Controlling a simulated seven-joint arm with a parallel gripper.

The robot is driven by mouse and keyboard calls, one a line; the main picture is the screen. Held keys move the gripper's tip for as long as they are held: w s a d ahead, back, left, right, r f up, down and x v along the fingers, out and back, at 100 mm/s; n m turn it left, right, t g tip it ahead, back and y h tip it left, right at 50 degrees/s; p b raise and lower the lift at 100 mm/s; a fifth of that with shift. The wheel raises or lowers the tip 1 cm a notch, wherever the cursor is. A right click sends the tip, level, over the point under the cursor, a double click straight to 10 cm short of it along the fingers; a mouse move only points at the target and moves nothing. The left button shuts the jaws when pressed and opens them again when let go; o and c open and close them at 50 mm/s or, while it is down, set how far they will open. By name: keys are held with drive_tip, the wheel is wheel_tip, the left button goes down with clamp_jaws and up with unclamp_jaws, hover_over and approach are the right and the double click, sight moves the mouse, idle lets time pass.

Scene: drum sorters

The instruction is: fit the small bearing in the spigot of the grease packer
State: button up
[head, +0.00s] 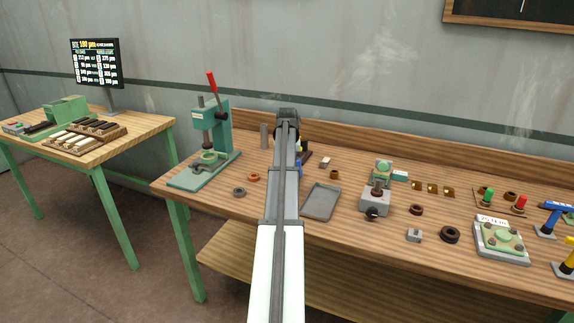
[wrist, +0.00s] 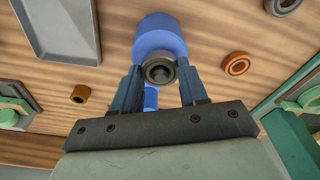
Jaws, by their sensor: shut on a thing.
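In the wrist view my gripper (wrist: 160,80) is shut on a small dark grey bearing (wrist: 159,72), held between the fingertips with its round face toward the camera. A blue round-bodied thing (wrist: 158,32), which looks like the grease packer, stands right beyond the bearing; a blue part also shows between the fingers. The bearing overlaps the blue body in the picture; I cannot tell whether they touch. I cannot make out the spigot. In the head view my arm hides the gripper and bearing, and only a bit of blue (head: 299,169) shows beside it.
A grey tray (head: 334,190) lies right of my arm. An orange ring (head: 253,176), a grey ring (head: 239,191) and a green press (head: 222,130) are to the left. A grey fixture (head: 376,203), several rings and a labelled green-topped block (head: 501,252) stand to the right.

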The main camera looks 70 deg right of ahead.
drive_tip(key=shift+f, duration=0.6)
drive_tip(key=o, duration=1.2)
drive_tip(key=shift+r, duration=0.1)
drive_tip(key=r, duration=0.4)
drive_tip(key=a+r, duration=0.1)
drive_tip(key=r, duration=0.8)
drive_tip(key=shift+s+a+r, duration=0.25)
drive_tip(key=shift+s+a, duration=0.05)
